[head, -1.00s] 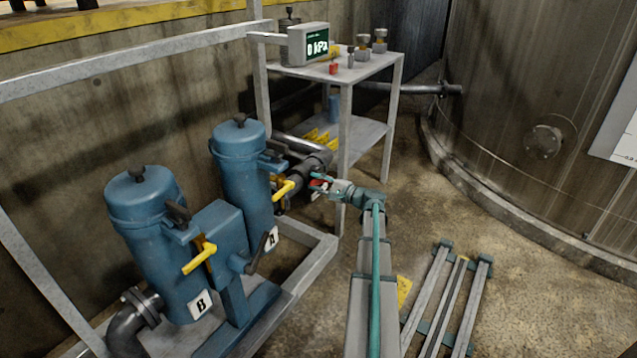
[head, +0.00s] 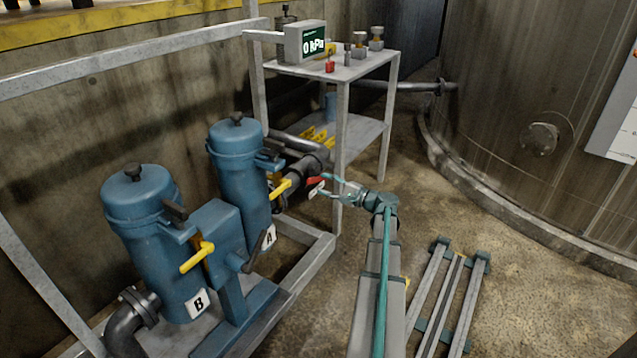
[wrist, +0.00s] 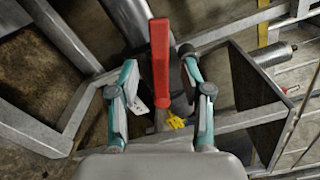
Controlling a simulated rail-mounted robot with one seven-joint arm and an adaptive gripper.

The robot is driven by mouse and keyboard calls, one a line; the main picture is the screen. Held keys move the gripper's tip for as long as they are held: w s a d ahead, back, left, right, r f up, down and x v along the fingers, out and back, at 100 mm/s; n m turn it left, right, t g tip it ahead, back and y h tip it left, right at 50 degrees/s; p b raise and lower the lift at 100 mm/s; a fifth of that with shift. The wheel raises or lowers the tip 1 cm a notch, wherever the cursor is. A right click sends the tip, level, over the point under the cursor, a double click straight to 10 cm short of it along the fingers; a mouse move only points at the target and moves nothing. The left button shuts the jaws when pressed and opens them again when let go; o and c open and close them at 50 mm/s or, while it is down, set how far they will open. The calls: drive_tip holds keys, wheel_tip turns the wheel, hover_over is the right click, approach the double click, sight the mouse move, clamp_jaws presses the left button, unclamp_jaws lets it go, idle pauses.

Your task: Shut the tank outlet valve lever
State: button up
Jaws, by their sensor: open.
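The red valve lever (head: 315,181) sits on the dark pipework behind filter A, by the front leg of the shelf stand. In the wrist view the red lever (wrist: 160,65) points up the picture, roughly along the grey pipe behind it. My gripper (head: 322,186) is open at the lever. In the wrist view its two teal fingers stand left and right of the lever, with gaps on both sides. A white tag (wrist: 138,106) and a yellow tag (wrist: 175,121) hang near the lever's base. The valve body is mostly hidden.
Blue filters A (head: 237,150) and B (head: 140,210) with yellow handles (head: 281,189) stand left of my gripper. The metal shelf stand (head: 341,145) is close behind it. The big tank (head: 540,90) is at right. A rack of bars (head: 440,300) lies on the floor.

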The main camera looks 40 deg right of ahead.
drive_tip(key=shift+v, duration=1.35)
